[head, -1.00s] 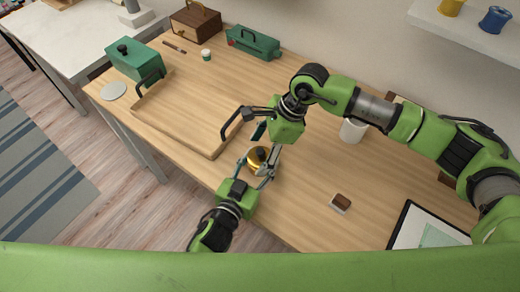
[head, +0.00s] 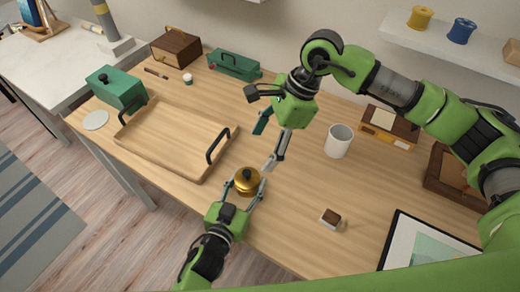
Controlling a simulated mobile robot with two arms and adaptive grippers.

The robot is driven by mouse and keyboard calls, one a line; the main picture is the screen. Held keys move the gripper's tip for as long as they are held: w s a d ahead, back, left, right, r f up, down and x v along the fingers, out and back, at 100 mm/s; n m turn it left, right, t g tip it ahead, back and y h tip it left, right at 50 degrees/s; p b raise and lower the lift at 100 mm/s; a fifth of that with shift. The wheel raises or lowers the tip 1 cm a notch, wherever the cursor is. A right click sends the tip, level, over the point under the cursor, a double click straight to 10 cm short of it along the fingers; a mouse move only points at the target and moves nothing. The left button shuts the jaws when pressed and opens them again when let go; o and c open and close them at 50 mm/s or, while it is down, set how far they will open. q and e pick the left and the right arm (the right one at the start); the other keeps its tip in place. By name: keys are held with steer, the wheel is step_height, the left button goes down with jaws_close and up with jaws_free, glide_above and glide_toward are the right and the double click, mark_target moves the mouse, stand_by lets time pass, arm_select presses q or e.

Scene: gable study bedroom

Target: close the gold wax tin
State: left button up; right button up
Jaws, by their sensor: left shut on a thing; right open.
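The gold wax tin (head: 247,181) is near the front edge of the wooden desk in the head view. A dark knob shows on its top, so its lid appears to be on it; the seam is too small to tell whether it sits level. My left gripper (head: 250,187) is shut on the tin, with its fingers on either side. My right gripper (head: 271,139) is open and empty, above and behind the tin, apart from it. One of its fingers points down toward the tin.
A wooden tray (head: 160,160) with dark handles lies left of the tin. A white mug (head: 338,141) stands to the right. Green boxes stand behind. The desk between tin and block is clear.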

arm_select(q)
steer(key=o, duration=1.7)
steer(key=shift+c, duration=0.2)
steer(key=shift+s, duration=0.1)
steer(key=v, duration=1.1)
steer(key=shift+s+a+r, duration=0.1)
steer(key=shift+s+a, duration=0.1)
steer(key=shift+s, duration=0.15)
